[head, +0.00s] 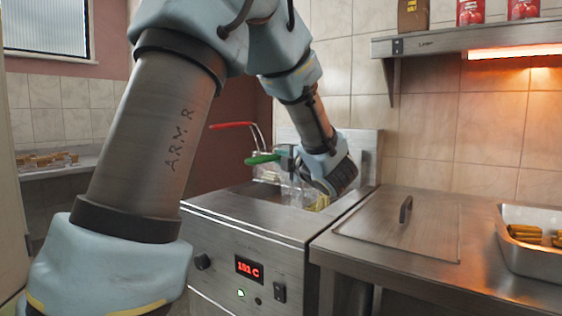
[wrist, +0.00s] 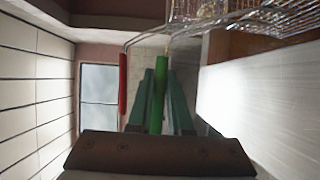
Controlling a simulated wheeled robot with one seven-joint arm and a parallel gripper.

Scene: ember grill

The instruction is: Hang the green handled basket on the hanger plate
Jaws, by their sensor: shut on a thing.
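The green handle (head: 262,158) of the basket shows at the fryer in the head view. My gripper (head: 288,157) is shut on this handle; in the wrist view the green handle (wrist: 158,95) lies between the two fingers. The green basket's wire body is mostly hidden by my wrist in the head view; wire mesh (wrist: 235,15) shows at the top of the wrist view. An upright steel plate (head: 366,152) stands at the back of the fryer, partly hidden by my arm. I cannot tell whether the basket touches it.
A red-handled basket (head: 231,125) is beside the green one, its red handle (wrist: 123,85) close to my fingers. The fryer (head: 245,235) reads 151 C. A steel counter (head: 440,270) with a lid and a food tray (head: 520,262) is at right; a shelf (head: 435,45) hangs above.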

